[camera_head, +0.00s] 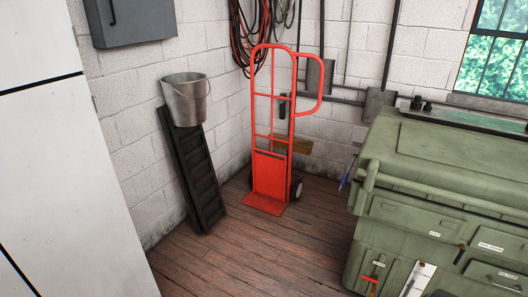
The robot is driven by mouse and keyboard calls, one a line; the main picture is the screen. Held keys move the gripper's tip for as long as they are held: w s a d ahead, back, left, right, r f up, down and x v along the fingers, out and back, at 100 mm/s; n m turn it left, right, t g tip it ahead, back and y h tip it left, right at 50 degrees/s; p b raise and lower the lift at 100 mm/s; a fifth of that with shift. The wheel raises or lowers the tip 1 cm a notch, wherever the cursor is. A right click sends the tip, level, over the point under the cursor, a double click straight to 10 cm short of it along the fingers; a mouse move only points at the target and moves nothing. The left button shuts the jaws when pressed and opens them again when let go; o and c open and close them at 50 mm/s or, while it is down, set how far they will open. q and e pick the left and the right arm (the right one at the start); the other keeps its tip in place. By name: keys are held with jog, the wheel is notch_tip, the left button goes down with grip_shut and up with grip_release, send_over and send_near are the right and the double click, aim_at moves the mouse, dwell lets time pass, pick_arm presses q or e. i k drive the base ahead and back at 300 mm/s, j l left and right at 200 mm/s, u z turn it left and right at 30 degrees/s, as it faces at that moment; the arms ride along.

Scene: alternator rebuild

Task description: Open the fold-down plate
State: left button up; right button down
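A red hand truck (271,130) stands upright in the corner by the white block wall. A red plate (264,204) at its foot lies flat, out over the wooden floor. A red upright panel (270,174) fills the lower part of the frame just above it. I cannot tell which of these is hinged. Neither of my grippers is in view.
A metal bucket (186,100) sits atop a dark ramp (190,170) leaning on the wall, left of the hand truck. A green cabinet (440,195) stands at right, a white cabinet (60,180) at left. The wooden floor (250,255) in front is clear.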

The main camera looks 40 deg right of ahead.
aim_at(269, 173)
jog(key=i+l, duration=0.1)
jog(key=l, duration=0.3)
jog(key=i+l, duration=0.1)
jog(key=l, duration=0.3)
jog(key=i+l, duration=0.1)
jog(key=l, duration=0.3)
jog(key=i+l, duration=0.1)
jog(key=l, duration=0.25)
jog(key=i+l, duration=0.7)
jog(key=i, duration=0.2)
jog(key=i+l, duration=0.75)
jog(key=i+j+u, duration=0.05)
jog(key=i, duration=0.1)
